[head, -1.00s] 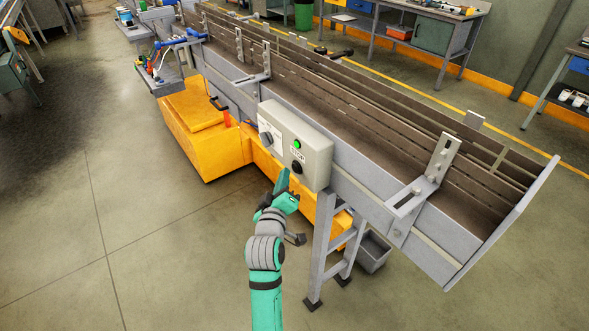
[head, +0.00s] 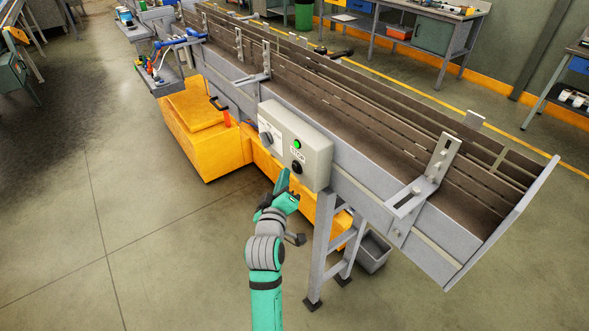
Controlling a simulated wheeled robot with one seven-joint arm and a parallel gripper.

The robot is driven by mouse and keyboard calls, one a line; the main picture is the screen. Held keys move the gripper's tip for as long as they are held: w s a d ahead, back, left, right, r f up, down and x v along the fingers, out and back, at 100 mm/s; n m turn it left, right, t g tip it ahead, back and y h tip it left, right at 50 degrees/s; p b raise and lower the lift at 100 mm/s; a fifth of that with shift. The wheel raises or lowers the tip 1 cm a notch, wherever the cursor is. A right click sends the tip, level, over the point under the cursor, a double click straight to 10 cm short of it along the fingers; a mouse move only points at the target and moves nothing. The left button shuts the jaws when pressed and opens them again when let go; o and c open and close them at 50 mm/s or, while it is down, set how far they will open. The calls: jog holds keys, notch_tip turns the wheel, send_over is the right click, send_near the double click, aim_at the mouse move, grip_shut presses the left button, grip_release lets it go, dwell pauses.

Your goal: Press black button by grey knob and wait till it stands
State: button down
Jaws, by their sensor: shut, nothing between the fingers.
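A light grey control box (head: 315,158) is fixed to the near side of the conveyor. It carries a grey knob (head: 265,139) on its left, a lit green lamp (head: 297,144) and a black button (head: 296,167) below a label that seems to read STOP. The conveyor's brown slatted belt (head: 335,118) runs along the frame. My gripper (head: 285,177) is shut and empty, pointing up just left of and below the black button. A small gap seems to separate it from the button; contact cannot be told for sure.
A grey support leg (head: 321,245) and a grey bin (head: 372,252) stand right of my arm. A yellow housing (head: 206,150) sits under the conveyor at left. A bracket (head: 425,185) juts out at right. The floor at left is clear.

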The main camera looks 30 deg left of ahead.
jog(key=shift+w+d, duration=0.1)
jog(key=shift+w, duration=0.05)
jog(key=shift+w+d, duration=0.1)
jog(key=shift+w, duration=0.2)
jog(key=shift+w+d, duration=0.15)
jog(key=shift+w, duration=0.25)
dwell(0.8)
jog(key=shift+s, duration=0.15)
jog(key=shift+s+a, duration=0.3)
jog(key=shift+s, duration=0.4)
jog(key=shift+s+a, duration=0.3)
jog(key=shift+s, duration=0.45)
jog(key=shift+s+a, duration=0.35)
jog(key=shift+s, duration=0.45)
jog(key=shift+s+a, duration=0.3)
jog(key=shift+s, duration=0.45)
